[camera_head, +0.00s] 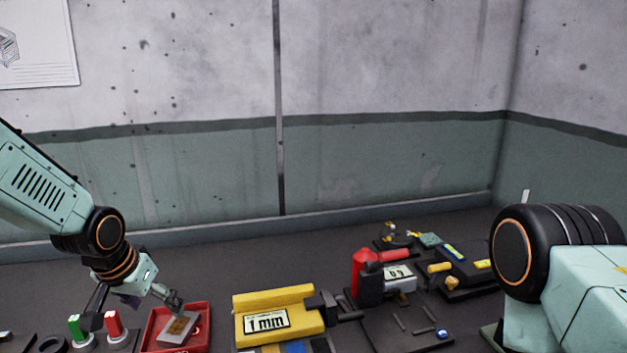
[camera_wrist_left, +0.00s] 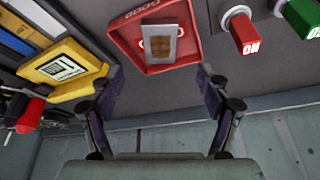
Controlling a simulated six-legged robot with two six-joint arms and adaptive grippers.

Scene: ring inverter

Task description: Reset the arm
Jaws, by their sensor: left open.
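My left arm (camera_head: 45,185) comes in from the left, bent down towards the bench. Its left gripper (camera_head: 132,304) is open and empty, its fingers spread above the bench just behind the red tray (camera_head: 205,338) and the switches. In the left wrist view both fingers of the left gripper (camera_wrist_left: 158,88) stand wide apart, with bare dark bench between them. The red tray (camera_wrist_left: 128,48) is beyond the fingertips there. My right arm (camera_head: 560,270) fills the lower right of the head view, and its gripper is out of view.
A grey plate with a brown patch (camera_head: 178,328) lies in the red tray. A red switch (camera_head: 114,324) and green switch (camera_head: 76,329) stand left of it. A yellow tool marked 1mm (camera_head: 280,312) and a red tool (camera_head: 363,278) lie right. The back wall (camera_head: 380,160) bounds the bench.

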